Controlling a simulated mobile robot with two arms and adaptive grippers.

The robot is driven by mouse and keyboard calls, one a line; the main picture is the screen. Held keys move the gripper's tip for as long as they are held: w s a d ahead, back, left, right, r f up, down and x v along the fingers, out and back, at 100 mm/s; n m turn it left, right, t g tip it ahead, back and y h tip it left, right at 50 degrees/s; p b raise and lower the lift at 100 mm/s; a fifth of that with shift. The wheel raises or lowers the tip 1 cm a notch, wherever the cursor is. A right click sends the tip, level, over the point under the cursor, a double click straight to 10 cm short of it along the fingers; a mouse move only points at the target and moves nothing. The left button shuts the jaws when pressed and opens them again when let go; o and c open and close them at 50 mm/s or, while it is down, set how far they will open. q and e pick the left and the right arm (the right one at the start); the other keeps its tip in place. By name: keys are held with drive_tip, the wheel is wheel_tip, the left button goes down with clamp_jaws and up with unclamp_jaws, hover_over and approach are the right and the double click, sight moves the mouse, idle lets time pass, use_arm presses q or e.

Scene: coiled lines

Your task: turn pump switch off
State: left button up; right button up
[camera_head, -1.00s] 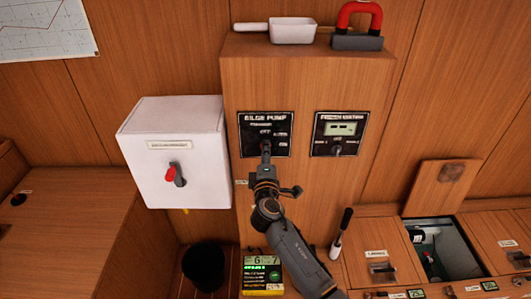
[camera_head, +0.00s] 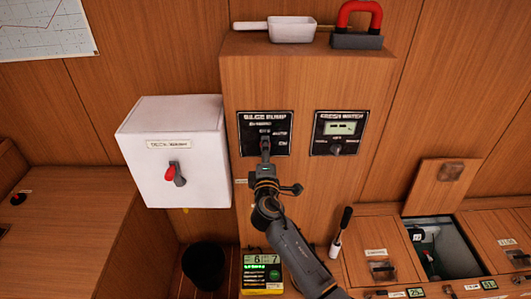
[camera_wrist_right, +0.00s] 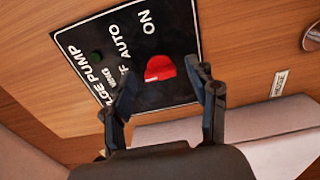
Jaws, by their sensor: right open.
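The black bilge pump panel (camera_head: 247,143) is on the front of the wooden column, with labels reading OFF, AUTO and ON. Its red switch knob (camera_wrist_right: 160,68) shows in the right wrist view, beside the labels; I cannot tell which one it points to. My right gripper (camera_head: 265,143) is at the panel in the head view and hides the knob there. In the wrist view the right gripper (camera_wrist_right: 163,82) is open, with its fingertips on either side of the knob and no clear contact. My left gripper is not in view.
A white box (camera_head: 172,150) with a red-handled switch is left of the column. The fresh water panel (camera_head: 340,133) is to the right. A white scoop (camera_head: 291,30) and a red-handled block (camera_head: 357,25) stand on top. An open hatch (camera_head: 450,240) is at lower right.

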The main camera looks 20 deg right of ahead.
drive_tip(key=v, duration=1.2)
drive_tip(key=s+f+m+g+y, duration=0.1)
drive_tip(key=s+f+g, duration=0.25)
drive_tip(key=f, duration=0.85)
drive_tip(key=s+f+m+g+y, duration=0.15)
drive_tip(key=s+f, duration=0.35)
drive_tip(key=f, duration=0.7)
drive_tip(key=s+f+m+g+y, duration=0.1)
drive_tip(key=s+f+g+y, duration=0.2)
drive_tip(key=f, duration=1)
drive_tip(key=s+d+f+m+g, duration=0.2)
drive_tip(key=s+f, duration=0.4)
drive_tip(key=s, duration=0.6)
drive_tip(key=s+d+f+m+g, duration=0.3)
drive_tip(key=s+f, duration=0.4)
drive_tip(key=s, duration=0.5)
drive_tip(key=s+d+f+m+g, duration=0.2)
drive_tip(key=s+f, duration=0.4)
drive_tip(key=s, duration=0.7)
drive_tip(key=shift+d+f+m+g+b, duration=0.15)
drive_tip(key=shift+f+m+g+b, duration=0.2)
drive_tip(key=shift+m+g, duration=0.55)
